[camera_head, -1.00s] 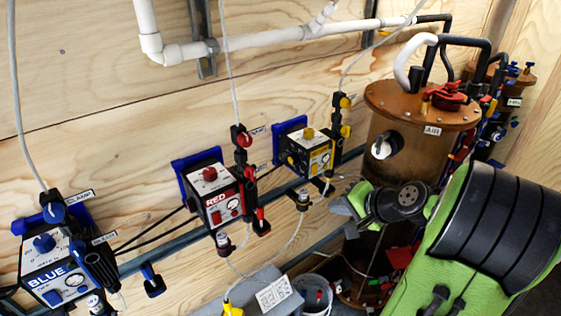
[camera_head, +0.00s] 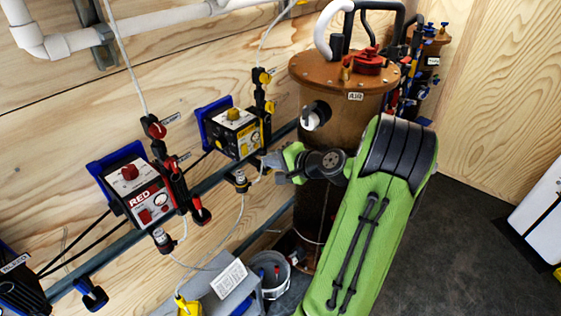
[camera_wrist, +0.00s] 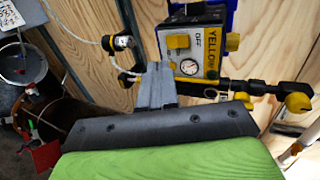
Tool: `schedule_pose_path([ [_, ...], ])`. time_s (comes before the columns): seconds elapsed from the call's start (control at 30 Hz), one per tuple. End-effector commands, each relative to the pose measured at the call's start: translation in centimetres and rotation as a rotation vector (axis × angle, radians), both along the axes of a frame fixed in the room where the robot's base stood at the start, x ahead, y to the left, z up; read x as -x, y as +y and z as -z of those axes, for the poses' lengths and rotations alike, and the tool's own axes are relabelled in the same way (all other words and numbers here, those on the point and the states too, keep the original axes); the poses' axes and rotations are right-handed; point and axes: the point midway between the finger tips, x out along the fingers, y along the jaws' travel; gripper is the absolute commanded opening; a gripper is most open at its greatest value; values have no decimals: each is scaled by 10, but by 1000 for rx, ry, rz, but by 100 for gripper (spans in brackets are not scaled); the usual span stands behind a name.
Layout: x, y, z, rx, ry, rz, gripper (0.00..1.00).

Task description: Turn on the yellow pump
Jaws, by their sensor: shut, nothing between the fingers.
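The yellow pump (camera_head: 237,131) is a small black, white and yellow box on the wooden wall, with a yellow knob on top. In the wrist view the yellow pump (camera_wrist: 197,50) fills the upper middle, with a yellow square switch beside the word OFF, a round gauge and the label YELLOW. My gripper (camera_head: 268,160) is just right of and below the pump, its fingers together and empty. In the wrist view my gripper (camera_wrist: 156,70) points toward the pump's switch side. I cannot tell whether it touches the pump.
The red pump (camera_head: 143,191) hangs left of the yellow one. A brown tank (camera_head: 310,85) labelled AIR stands close behind my arm. Yellow-knobbed valves (camera_wrist: 298,102) and a black pipe lie right of the gripper. A bucket (camera_head: 270,272) sits below. Dark floor on the right is open.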

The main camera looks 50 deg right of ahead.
Motion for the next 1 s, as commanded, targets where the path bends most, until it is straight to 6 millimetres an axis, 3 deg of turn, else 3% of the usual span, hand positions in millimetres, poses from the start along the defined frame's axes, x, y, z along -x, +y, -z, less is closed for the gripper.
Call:
schedule_pose_path([
  [0.2,-45,2,16,1,-1,-5,0],
  [0.4,-69,2,18,1,0,0,0],
  [1.0,-76,2,21,0,-44,0,0],
])
